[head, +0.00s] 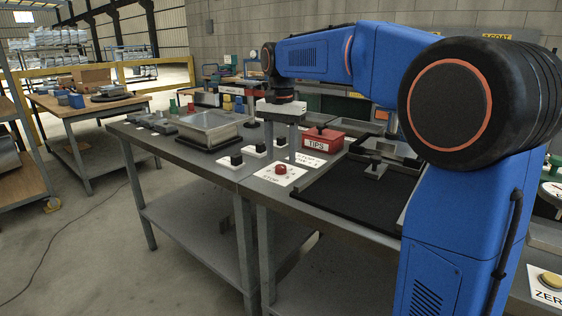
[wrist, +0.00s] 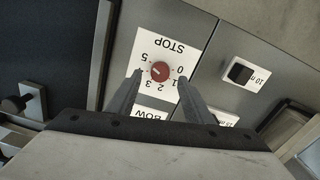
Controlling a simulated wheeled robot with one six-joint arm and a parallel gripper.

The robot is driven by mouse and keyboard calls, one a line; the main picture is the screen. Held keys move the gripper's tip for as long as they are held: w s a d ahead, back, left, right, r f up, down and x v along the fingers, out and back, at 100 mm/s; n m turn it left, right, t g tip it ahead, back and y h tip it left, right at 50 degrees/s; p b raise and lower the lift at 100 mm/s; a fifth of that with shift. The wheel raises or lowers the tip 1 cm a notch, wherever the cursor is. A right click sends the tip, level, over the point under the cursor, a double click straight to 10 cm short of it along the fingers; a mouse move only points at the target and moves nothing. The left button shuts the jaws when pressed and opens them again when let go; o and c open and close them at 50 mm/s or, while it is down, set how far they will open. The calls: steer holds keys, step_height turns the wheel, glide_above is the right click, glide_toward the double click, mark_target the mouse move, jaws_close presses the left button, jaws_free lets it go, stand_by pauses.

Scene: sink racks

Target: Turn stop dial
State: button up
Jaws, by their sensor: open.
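The stop dial is a small round red knob (head: 281,169) on a white plate lettered STOP (head: 272,178) on the bench top. In the wrist view the red knob (wrist: 160,71) sits on the plate (wrist: 147,46) with numbers 0 to 5 around it. A mark on the knob is too small to read surely. My gripper (head: 294,160) points down above the bench near the dial. In the wrist view its two fingers (wrist: 158,82) are open and empty, with tips just below the knob in the picture, one towards each side. I cannot tell their height above it.
A red TIPS box (head: 320,142) stands behind and right of the dial. A black switch on a white plate (head: 231,160) lies to the left; another (wrist: 241,72) shows in the wrist view. A metal basin (head: 208,126) is farther left. A dark recessed tray (head: 345,190) lies right.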

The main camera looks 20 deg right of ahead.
mark_target(281, 169)
steer(key=shift+f, duration=1.5)
steer(key=c, duration=1.1)
steer(key=shift+o, duration=0.2)
